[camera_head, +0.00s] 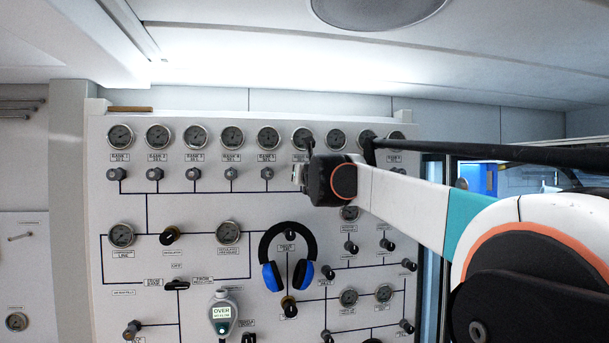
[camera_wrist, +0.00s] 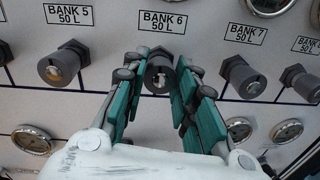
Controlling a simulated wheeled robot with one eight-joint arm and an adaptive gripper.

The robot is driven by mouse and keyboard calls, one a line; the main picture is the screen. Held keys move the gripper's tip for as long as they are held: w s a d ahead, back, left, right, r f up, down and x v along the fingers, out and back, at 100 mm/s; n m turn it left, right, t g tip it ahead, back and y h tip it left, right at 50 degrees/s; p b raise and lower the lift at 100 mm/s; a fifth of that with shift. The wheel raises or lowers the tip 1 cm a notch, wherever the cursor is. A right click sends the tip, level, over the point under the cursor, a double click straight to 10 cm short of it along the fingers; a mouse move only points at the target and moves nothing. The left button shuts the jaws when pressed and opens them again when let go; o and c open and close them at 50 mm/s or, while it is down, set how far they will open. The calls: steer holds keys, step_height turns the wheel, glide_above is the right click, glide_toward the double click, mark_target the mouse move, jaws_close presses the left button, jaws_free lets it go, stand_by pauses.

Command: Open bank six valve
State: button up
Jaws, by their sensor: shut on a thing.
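The bank six valve is a dark knob (camera_wrist: 159,77) under the "BANK 6 50 L" label (camera_wrist: 163,22) in the wrist view. My gripper (camera_wrist: 160,82) has its green-padded fingers on either side of this knob and is shut on it. In the head view my gripper (camera_head: 303,172) reaches the panel's upper valve row from the right. My wrist and arm hide the bank six knob there.
The bank 5 knob (camera_wrist: 58,67) and bank 7 knob (camera_wrist: 243,80) stand close on either side. Gauges line the top of the white panel (camera_head: 200,205). Blue-and-black headphones (camera_head: 270,274) and a handheld meter (camera_head: 222,313) hang lower down.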

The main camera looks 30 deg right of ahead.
steer(key=n+p, duration=0.2)
steer(key=n, duration=1.2)
steer(key=n+y+p, duration=0.1)
steer(key=n+p, duration=0.1)
steer(key=n, duration=1.2)
steer(key=shift+d+t, duration=0.1)
steer(key=shift+t, duration=0.3)
steer(key=n, duration=0.4)
steer(key=shift+n+y, duration=0.4)
steer(key=shift+c, duration=0.2)
steer(key=n, duration=0.4)
steer(key=shift+p, duration=0.4)
steer(key=shift+n, duration=0.3)
